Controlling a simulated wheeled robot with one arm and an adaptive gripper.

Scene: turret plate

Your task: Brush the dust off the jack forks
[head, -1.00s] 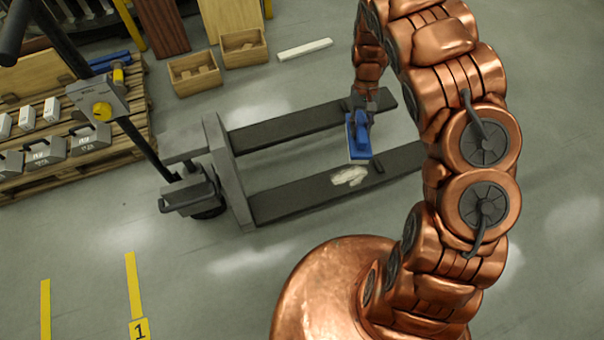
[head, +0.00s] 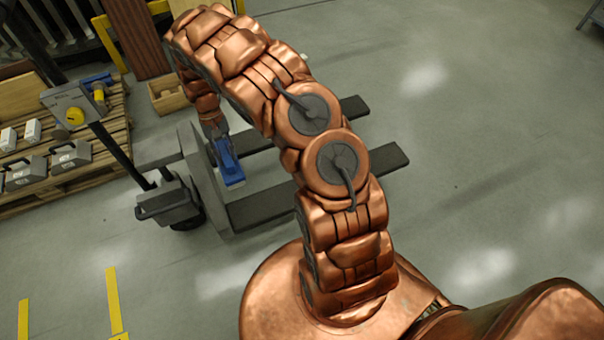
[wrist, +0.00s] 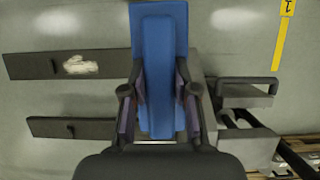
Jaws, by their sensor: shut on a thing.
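The pallet jack has a grey upright frame (head: 203,185) and two dark forks, the near one (head: 262,207) and the far one (head: 352,106). My gripper (wrist: 160,97) is shut on a blue brush (wrist: 160,40). In the head view the brush (head: 229,165) is beside the frame, at the root end of the forks; whether it touches anything I cannot tell. In the wrist view a pale dust patch (wrist: 80,66) lies on one fork (wrist: 28,66), left of the brush; the other fork (wrist: 60,127) looks clean. My arm hides the dust in the head view.
The jack's handle (head: 122,150) and control box (head: 73,108) rise at the left. A pallet (head: 115,120) with grey weights (head: 70,156) stands behind it. A wooden box (head: 166,96) is at the back. The floor to the right is clear.

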